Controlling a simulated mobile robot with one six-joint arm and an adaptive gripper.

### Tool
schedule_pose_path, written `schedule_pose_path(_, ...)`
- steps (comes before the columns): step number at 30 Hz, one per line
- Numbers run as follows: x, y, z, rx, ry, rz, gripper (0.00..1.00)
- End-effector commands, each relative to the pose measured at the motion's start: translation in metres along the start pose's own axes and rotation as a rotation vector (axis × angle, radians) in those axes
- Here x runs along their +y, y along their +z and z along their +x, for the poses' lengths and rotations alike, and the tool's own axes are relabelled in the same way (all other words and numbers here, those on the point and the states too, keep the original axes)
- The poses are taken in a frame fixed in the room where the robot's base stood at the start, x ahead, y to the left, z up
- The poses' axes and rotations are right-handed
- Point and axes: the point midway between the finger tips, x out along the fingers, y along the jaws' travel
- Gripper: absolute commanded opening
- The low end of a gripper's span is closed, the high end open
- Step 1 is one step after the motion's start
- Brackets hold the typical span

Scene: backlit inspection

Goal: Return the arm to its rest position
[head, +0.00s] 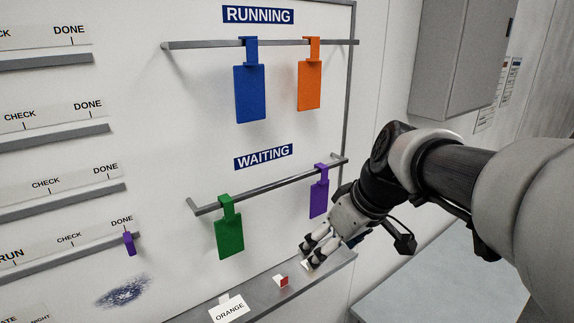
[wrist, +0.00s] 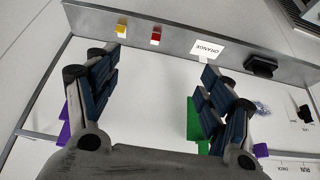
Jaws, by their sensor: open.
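My gripper (head: 311,252) is at the lower right of the board in the head view, low over the grey ledge (head: 190,318) and pointing down. In the wrist view its two fingers (wrist: 160,72) stand wide apart with nothing between them. The purple tag (head: 318,196) hangs on the WAITING rail (head: 265,188), just left of my wrist and partly beside it. The green tag (head: 229,232) hangs on the same rail further left. In the wrist view the green tag (wrist: 192,122) is partly hidden behind one finger.
Blue (head: 249,92) and orange (head: 309,85) tags hang on the RUNNING rail. A grey cabinet (head: 455,60) is upper right; open space lies between.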

Motion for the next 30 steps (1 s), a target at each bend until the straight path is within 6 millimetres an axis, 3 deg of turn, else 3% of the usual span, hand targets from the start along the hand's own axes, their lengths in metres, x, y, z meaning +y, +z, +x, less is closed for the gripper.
schedule_pose_path(1,-0.007,0.021,0.015,-0.006,0.011,0.022,0.74)
schedule_pose_path(9,-0.048,0.141,0.071,-0.049,0.097,0.219,0.74)
schedule_pose_path(18,-0.08,0.271,0.143,-0.062,0.206,0.431,0.74)
schedule_pose_path(24,-0.087,0.314,0.169,-0.058,0.247,0.511,0.74)
schedule_pose_path(30,-0.088,0.32,0.171,-0.058,0.255,0.527,0.74)
